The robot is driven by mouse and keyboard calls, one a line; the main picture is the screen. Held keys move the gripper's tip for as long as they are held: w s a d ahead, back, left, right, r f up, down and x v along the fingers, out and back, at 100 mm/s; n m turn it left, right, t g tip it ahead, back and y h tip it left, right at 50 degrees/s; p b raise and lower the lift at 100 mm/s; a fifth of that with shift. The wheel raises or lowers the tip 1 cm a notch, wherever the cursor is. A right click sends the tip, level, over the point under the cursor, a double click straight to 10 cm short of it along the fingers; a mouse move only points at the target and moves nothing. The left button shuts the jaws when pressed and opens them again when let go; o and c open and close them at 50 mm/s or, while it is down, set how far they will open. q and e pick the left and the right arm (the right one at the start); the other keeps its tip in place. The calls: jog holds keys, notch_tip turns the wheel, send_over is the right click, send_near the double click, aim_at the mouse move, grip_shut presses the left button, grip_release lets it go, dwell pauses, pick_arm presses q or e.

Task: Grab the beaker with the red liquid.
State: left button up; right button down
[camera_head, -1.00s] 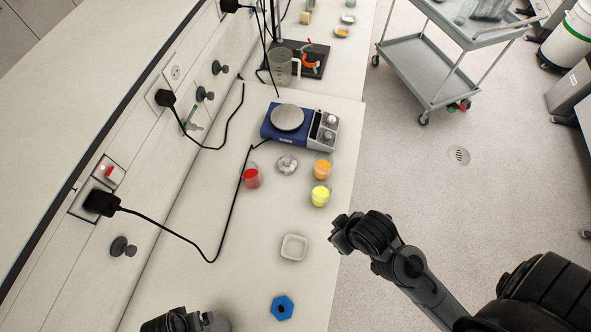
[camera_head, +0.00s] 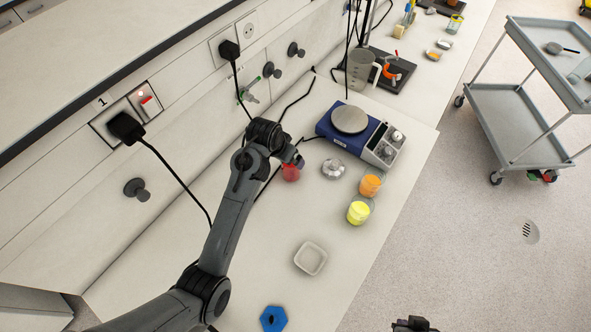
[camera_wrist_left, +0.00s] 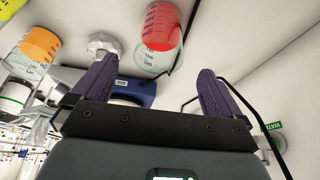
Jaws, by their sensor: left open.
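The beaker with red liquid (camera_head: 291,172) stands on the white bench, partly hidden by my left gripper (camera_head: 292,156) in the head view. In the left wrist view the red beaker (camera_wrist_left: 160,32) appears upside down at the top middle, clear glass with measuring marks. My left gripper (camera_wrist_left: 158,66) is open and empty, its two purple-grey fingers framing the beaker from either side in that view. I cannot tell whether the beaker is between the fingertips or just beyond them. Only a small dark part of my right gripper (camera_head: 413,325) shows at the bottom edge of the head view.
A metal-topped blue hotplate (camera_head: 362,133) stands behind and right of the red beaker. Beakers of orange liquid (camera_head: 370,186) and yellow liquid (camera_head: 358,212) stand to its right, near a silver weight-like object (camera_head: 333,168). A white dish (camera_head: 310,259) and blue hexagonal piece (camera_head: 273,318) lie nearer.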

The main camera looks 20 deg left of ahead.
pick_arm(q)
send_near(292, 165)
jog(key=d, duration=0.1)
jog(key=shift+s+x, duration=0.2)
jog(key=shift+x, duration=2.6)
jog(key=shift+d+f, duration=0.1)
jog(key=shift+d, duration=0.05)
jog(key=c, duration=1.2)
